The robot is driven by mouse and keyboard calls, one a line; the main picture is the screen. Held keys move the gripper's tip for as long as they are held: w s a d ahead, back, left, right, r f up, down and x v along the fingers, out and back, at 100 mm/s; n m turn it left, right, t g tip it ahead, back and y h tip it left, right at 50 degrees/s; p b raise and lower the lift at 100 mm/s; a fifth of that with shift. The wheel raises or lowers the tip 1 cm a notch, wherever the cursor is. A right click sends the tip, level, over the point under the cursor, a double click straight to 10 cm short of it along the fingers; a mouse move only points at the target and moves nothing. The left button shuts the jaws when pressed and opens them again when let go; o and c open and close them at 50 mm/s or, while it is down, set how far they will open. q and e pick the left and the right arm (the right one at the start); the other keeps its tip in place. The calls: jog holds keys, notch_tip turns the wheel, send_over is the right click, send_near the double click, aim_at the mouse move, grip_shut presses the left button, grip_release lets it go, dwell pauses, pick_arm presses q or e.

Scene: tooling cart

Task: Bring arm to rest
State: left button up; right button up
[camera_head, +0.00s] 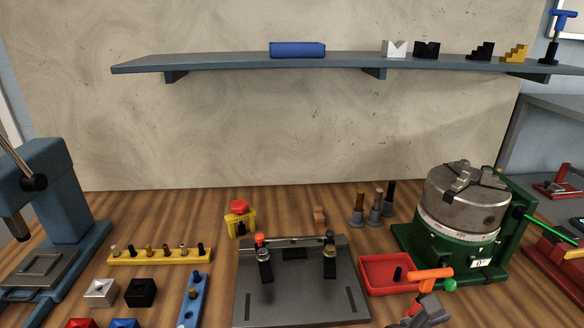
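Neither of my grippers shows in the head view, and no part of my arms can be made out for sure. A dark fixture plate (300,302) with two upright clamps lies at the front middle of the wooden bench. An orange T-shaped handle (430,274) with a green knob stands above a grey piece (428,310) at the front right. The lower frame edge cuts off that grey piece, so I cannot tell exactly what it is.
A red tray (390,288) sits right of the plate, before a green rotary table (455,248) with a grey chuck. A blue press (48,190) stands at left. A yellow rack (160,256) and blue rack (189,312) hold small pins. A shelf (230,62) spans the wall.

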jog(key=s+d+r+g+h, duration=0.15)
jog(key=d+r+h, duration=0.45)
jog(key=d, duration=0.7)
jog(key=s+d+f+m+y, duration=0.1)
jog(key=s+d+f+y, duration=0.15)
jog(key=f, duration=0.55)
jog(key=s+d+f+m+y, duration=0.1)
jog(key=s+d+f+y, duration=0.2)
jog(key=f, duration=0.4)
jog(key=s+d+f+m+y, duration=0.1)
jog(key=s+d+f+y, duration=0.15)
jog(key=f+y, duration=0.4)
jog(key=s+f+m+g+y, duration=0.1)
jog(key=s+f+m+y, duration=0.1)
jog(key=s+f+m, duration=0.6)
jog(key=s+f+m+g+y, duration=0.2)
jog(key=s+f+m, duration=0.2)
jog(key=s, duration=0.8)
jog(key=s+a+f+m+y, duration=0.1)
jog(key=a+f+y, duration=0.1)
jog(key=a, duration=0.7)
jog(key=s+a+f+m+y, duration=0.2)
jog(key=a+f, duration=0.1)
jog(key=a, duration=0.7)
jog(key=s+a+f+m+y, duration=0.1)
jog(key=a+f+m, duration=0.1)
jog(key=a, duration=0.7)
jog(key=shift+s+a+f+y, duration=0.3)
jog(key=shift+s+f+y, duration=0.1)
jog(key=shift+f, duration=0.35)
